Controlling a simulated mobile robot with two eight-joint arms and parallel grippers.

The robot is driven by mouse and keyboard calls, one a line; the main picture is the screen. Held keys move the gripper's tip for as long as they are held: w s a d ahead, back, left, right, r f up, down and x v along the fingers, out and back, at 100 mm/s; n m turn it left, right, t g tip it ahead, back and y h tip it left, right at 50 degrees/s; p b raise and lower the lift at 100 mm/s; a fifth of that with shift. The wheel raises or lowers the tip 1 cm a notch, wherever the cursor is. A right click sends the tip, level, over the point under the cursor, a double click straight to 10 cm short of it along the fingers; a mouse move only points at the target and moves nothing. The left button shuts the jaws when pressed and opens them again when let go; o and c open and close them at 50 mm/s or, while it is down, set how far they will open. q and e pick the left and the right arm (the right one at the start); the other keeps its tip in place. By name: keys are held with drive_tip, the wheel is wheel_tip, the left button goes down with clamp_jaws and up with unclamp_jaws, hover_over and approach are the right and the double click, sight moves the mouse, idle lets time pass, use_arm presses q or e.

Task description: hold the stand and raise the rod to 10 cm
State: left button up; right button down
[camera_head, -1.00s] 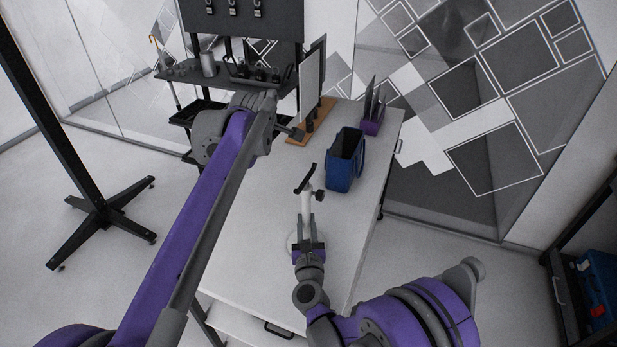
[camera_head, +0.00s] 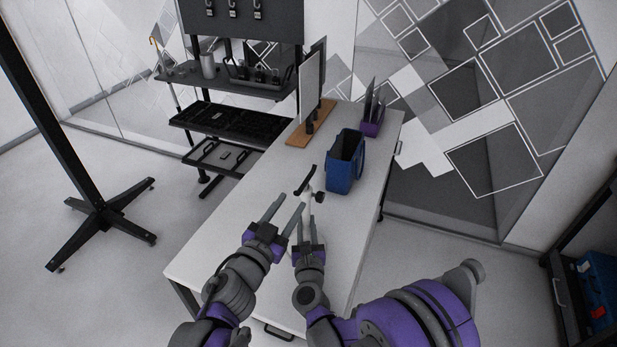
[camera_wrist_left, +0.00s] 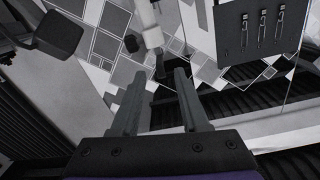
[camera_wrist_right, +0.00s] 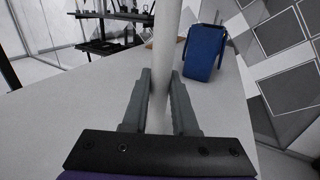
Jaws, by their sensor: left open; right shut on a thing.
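The stand is a white upright post (camera_wrist_right: 165,50) with a dark rod (camera_head: 305,180) across its top and a dark knob (camera_head: 319,196) at its side, on the white table. My right gripper (camera_head: 308,222) is shut on the post from the front; the right wrist view shows both fingers at its sides. My left gripper (camera_head: 287,213) is open and empty, just left of the right gripper and below the rod. In the left wrist view the post's upper part (camera_wrist_left: 152,35) shows beyond the open fingers (camera_wrist_left: 160,85). The stand's base is hidden by my grippers.
A blue bin (camera_head: 343,160) stands on the table (camera_head: 215,235) behind and right of the stand. A wooden board (camera_head: 312,125) with an upright panel and a purple holder (camera_head: 373,128) are farther back. The table's left part is clear. A dark shelf rack (camera_head: 235,122) stands beyond it.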

sight(312, 171)
use_arm(q)
drive_tip(key=x, duration=1.1)
drive_tip(key=shift+s, duration=0.1)
clamp_jaws()
idle(1.0)
